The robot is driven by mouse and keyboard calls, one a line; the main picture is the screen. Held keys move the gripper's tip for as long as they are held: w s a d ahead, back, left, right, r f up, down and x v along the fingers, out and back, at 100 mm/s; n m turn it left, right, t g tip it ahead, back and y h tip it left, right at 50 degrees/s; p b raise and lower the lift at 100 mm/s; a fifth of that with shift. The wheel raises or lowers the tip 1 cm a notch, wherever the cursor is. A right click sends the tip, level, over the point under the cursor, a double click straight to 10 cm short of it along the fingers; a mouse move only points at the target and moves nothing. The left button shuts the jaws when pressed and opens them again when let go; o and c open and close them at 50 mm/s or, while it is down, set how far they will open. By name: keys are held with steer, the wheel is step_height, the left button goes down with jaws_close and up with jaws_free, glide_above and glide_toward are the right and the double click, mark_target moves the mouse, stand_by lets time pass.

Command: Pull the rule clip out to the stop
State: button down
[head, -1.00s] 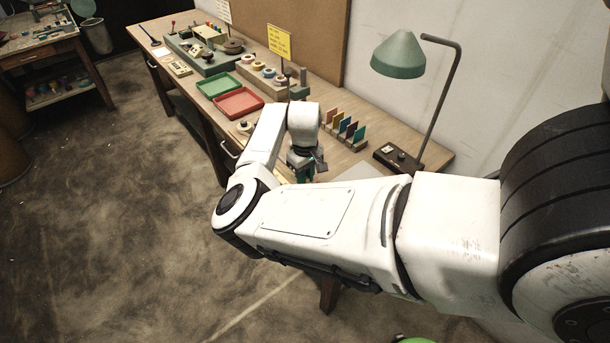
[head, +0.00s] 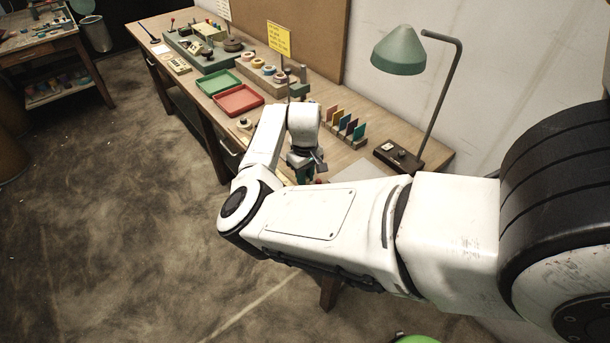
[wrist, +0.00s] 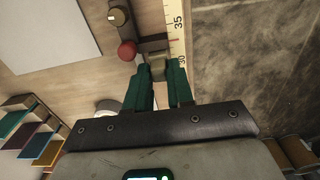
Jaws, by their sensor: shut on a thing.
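In the wrist view the rule (wrist: 174,18) is a pale strip with black marks along the table's front edge, with 35 and 30 readable. The rule clip (wrist: 158,64) is a small brownish-grey block beside the rule's 30 mark. My gripper (wrist: 165,72) has green fingers, and they are shut on the clip, one on each side. In the head view my gripper (head: 302,172) is low over the front of the bench, and my own arm hides the clip and most of the rule.
A red ball knob (wrist: 127,50) and a brass-topped knob (wrist: 118,16) stand close beside the clip. A white sheet (wrist: 48,32) lies on the bench. Colored cards (head: 343,122) stand in a rack, and a green lamp (head: 398,53) stands behind.

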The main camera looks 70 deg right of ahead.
steer(key=shift+f+b, duration=0.3)
steer(key=shift+f, duration=0.4)
steer(key=c, duration=0.6)
jaws_free()
steer(key=shift+r, duration=0.1)
step_height(320, 180, up, 3)
steer(key=p, duration=0.3)
steer(key=shift+f, duration=0.2)
steer(key=shift+r, duration=2.1)
